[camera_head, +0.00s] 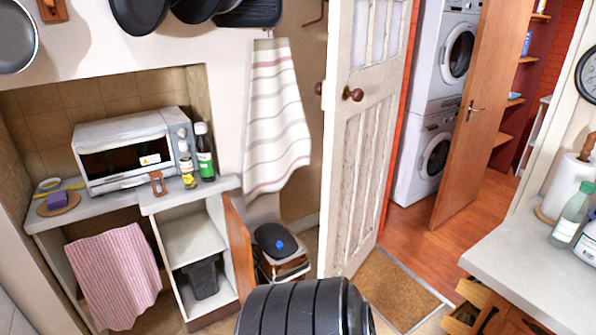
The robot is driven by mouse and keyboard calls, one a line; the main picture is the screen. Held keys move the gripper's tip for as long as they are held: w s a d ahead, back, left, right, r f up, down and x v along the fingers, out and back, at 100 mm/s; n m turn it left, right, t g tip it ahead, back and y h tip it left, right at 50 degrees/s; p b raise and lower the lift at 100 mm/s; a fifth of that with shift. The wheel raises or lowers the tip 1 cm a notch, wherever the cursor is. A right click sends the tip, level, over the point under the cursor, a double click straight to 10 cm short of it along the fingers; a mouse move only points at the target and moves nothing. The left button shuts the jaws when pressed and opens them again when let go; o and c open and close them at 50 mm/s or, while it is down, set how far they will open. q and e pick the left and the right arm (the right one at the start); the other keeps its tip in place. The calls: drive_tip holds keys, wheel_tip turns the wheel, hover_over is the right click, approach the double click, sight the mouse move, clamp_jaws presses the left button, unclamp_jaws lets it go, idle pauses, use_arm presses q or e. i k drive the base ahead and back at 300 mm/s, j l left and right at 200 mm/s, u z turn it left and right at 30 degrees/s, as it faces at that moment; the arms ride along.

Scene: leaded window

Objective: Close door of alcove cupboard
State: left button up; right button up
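The alcove cupboard (190,232) stands under the counter in the alcove at the left. It has a white interior with one shelf, and a dark grey bin (203,279) sits in its lower part. Its brown wooden door (237,243) stands wide open at the cupboard's right side and sticks out toward me, seen at a steep angle. Neither of my grippers is in view, so I cannot see where they are relative to the door.
A dark-lidded bin (275,238) stands close to the right of the cupboard door. A pink towel (113,275) hangs left of the cupboard. A white panelled door (360,140) stands open beyond a doormat (393,290). A counter (540,270) is at the right.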

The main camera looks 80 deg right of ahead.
sight(240, 237)
drive_tip(key=l+z, duration=0.3)
drive_tip(key=l, duration=0.2)
drive_tip(key=l+z, duration=0.3)
drive_tip(key=l, duration=0.2)
drive_tip(key=i+l+z, duration=0.1)
drive_tip(key=l+z, duration=0.15)
drive_tip(key=l, duration=0.2)
drive_tip(key=i+l+z, duration=0.15)
drive_tip(key=l+z, duration=0.15)
drive_tip(key=l, duration=0.2)
drive_tip(key=i+l, duration=0.1)
drive_tip(key=l, duration=0.2)
drive_tip(key=i+l, duration=0.1)
drive_tip(key=l, duration=0.25)
drive_tip(key=i+l, duration=0.1)
drive_tip(key=l, duration=0.2)
